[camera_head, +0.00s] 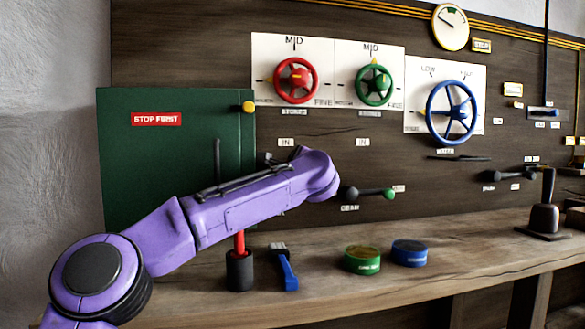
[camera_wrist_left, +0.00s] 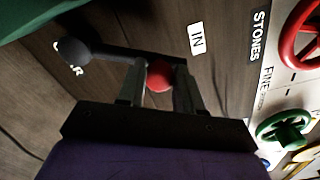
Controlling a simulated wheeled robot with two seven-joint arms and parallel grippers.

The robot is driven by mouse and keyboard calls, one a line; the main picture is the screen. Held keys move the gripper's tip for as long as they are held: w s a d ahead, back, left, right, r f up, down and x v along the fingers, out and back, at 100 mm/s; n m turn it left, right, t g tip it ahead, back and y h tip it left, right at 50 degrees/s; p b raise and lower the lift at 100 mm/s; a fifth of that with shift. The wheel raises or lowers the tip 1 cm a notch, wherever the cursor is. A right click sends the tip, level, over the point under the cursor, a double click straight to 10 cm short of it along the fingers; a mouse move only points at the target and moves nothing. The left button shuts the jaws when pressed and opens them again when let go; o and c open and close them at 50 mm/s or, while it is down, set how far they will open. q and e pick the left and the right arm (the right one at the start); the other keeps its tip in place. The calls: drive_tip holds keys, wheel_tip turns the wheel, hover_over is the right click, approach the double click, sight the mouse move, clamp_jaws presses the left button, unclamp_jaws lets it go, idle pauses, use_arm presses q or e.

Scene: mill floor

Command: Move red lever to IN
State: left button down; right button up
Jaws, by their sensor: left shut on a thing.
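The red lever's round knob (camera_wrist_left: 159,76) sits between the two fingers of my left gripper (camera_wrist_left: 158,86), which is shut on it. The lever's dark arm runs from a dark round pivot (camera_wrist_left: 76,50) at the left of the left wrist view to the knob. The IN label (camera_wrist_left: 196,38) lies on the board beyond the knob and is apart from it. In the head view the IN label (camera_head: 286,142) shows just above my purple left arm, which hides the red lever. My right gripper is in neither view.
A green cabinet (camera_head: 170,165) stands behind my left arm. A green-knobbed lever (camera_head: 372,193) is to the right, under the red wheel (camera_head: 296,80) and green wheel (camera_head: 375,85).

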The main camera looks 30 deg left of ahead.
use_arm(q)
drive_tip(key=c, duration=0.8)
unclamp_jaws()
drive_tip(key=shift+s+a, duration=0.1)
drive_tip(key=b+v, duration=0.1)
drive_tip(key=v, duration=0.9)
drive_tip(key=shift+s+d, duration=0.15)
drive_tip(key=shift+d, duration=0.05)
